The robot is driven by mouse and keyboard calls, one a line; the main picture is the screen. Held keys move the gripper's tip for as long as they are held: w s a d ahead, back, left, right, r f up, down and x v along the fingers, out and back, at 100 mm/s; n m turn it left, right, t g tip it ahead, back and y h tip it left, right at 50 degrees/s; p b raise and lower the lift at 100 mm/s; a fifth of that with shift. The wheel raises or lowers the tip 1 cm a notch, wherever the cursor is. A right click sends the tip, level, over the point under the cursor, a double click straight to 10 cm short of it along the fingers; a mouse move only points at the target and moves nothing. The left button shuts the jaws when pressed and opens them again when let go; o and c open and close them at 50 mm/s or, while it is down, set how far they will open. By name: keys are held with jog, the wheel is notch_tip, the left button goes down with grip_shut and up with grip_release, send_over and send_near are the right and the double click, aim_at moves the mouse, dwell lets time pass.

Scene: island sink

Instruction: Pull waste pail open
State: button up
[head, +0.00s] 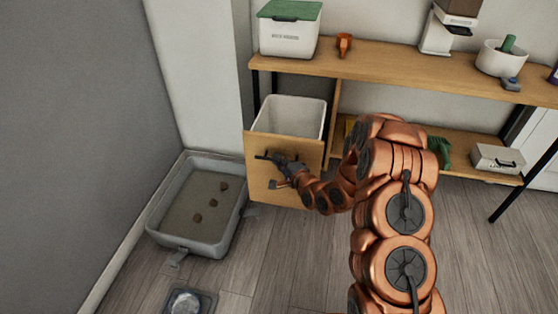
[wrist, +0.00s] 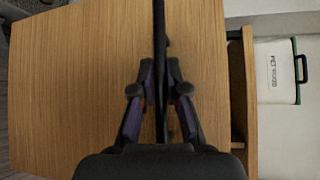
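The waste pail (head: 290,113) is a white open-topped bin behind a wooden front panel (head: 262,185), under the left end of the shelf unit. The front stands forward of the shelf, and the empty-looking inside of the pail shows. A dark bar handle (head: 263,157) is on the panel; it also shows in the wrist view as a dark upright bar (wrist: 160,30). My gripper (head: 277,161) is at the handle. In the wrist view its fingers (wrist: 160,75) lie close on both sides of the bar, seemingly shut on it. The exact contact is hard to see.
A grey litter tray (head: 160,232) with several dark clumps stands on the floor left of the panel. A white bin with a green lid (head: 290,35) stands on the shelf top (head: 390,62). A metal bowl (head: 187,303) is at the front. Floor before the panel is clear.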

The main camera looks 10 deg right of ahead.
jog(key=o, duration=0.4)
jog(key=shift+v, duration=3.8)
